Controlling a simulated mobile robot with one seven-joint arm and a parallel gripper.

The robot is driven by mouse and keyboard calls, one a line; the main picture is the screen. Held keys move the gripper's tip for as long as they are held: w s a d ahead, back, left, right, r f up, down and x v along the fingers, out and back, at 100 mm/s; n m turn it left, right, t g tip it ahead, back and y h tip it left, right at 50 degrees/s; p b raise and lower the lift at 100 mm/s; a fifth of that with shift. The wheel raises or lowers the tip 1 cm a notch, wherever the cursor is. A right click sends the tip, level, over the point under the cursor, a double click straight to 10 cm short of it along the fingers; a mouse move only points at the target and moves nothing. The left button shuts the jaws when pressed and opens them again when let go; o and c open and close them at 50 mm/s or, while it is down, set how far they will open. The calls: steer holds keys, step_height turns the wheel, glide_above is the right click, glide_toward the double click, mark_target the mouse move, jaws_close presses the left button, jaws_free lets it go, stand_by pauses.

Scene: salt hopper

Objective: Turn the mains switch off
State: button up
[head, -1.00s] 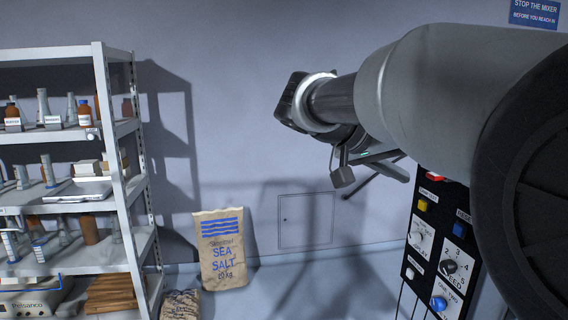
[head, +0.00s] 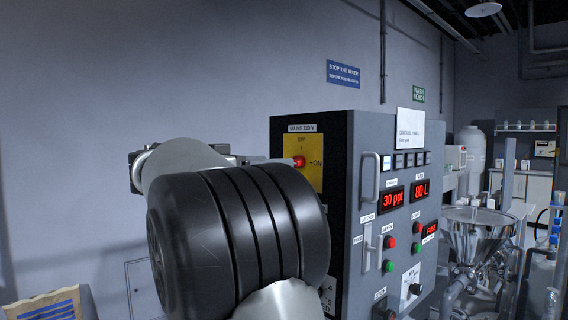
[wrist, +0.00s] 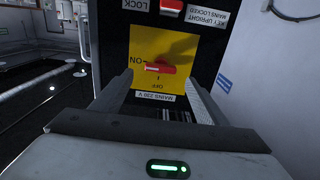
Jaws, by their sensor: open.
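The mains switch (head: 299,161) is a red handle on a yellow plate (head: 316,177), on the narrow left side of the grey control cabinet. The handle lies level, toward ON; OFF is printed above it in the head view. The wrist view shows the plate upside down, with the red handle (wrist: 158,68) pointing left toward ON. My gripper (wrist: 160,77) is open and empty, facing the plate, one finger either side of the handle in the picture. I cannot tell how far the fingertips are from it. In the head view my arm hides most of the gripper.
The control cabinet (head: 366,133) carries red displays, buttons and a front handle (head: 369,178). Beyond the yellow plate in the wrist view is a red lock part (wrist: 172,7) with labels. A steel hopper (head: 475,232) stands to the right. The wall at left is bare.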

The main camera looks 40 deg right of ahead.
steer(key=shift+w+d, duration=0.15)
steer(key=shift+d, duration=1.25)
steer(key=shift+w+d, duration=0.1)
steer(key=shift+d, duration=1.25)
steer(key=c, duration=1.1)
steer(key=shift+o, duration=0.2)
steer(key=shift+n, duration=0.4)
steer(key=shift+w+f+n+p, duration=0.1)
steer(key=shift+n+p, duration=1.25)
steer(key=shift+n, duration=2.95)
steer(key=shift+w+f+n+p, duration=0.1)
steer(key=shift+n+p, duration=1.2)
steer(key=shift+n, duration=3)
